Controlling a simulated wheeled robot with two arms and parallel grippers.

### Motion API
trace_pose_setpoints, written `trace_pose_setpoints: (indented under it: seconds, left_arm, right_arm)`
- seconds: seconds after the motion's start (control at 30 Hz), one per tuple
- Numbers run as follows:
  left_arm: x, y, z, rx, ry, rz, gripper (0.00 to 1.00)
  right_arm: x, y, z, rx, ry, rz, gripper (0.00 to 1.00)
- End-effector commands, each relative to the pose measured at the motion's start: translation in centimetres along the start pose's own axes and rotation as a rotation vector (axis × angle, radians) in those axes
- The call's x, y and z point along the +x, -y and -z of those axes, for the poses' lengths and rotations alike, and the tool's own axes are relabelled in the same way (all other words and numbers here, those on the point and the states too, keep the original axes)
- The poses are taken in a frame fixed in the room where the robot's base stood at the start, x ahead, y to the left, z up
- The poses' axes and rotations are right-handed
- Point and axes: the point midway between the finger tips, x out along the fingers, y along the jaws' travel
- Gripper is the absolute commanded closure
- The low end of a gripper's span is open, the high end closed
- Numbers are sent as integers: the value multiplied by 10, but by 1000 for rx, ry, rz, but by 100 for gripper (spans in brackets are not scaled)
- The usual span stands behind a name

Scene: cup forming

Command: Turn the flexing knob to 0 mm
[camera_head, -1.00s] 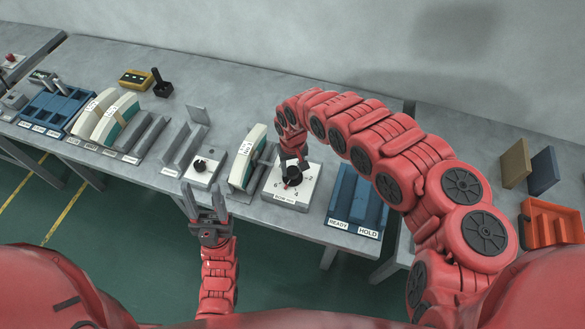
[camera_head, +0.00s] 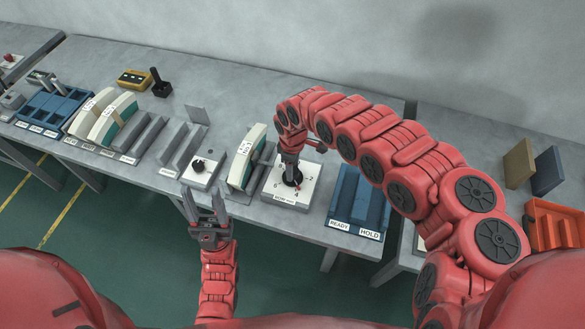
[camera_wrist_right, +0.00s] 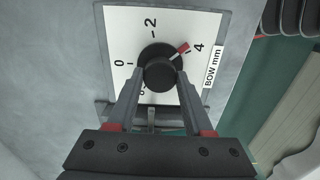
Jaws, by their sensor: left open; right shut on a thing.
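The flexing knob is a black knob on a white dial plate (camera_head: 271,192) labelled "BOW mm", right of the cream-and-green curved block. In the right wrist view the knob (camera_wrist_right: 160,69) sits between my fingertips, and its red pointer (camera_wrist_right: 182,47) points close to the 4. The 0 mark (camera_wrist_right: 118,63) is on the other side of the knob. My right gripper (camera_head: 292,173) points down and is shut on the knob; it also shows in the right wrist view (camera_wrist_right: 158,80). My left gripper (camera_head: 206,200) is open and empty, in front of the table's edge.
A smaller dial box (camera_head: 201,174) stands left of the curved block (camera_head: 247,157). A blue tray (camera_head: 343,204) marked READY and HOLD lies right of the dial plate. An orange bin (camera_head: 552,226) is at far right. Clear grey table lies behind.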

Motion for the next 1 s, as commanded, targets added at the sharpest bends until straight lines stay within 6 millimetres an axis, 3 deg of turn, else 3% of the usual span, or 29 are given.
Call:
trace_pose_setpoints:
  seconds: [1.0]
  left_arm:
    - [-33, -2, -6, 0, 0, 0, 50]
  right_arm:
    - [2, 0, 0, -964, 0, -1, 100]
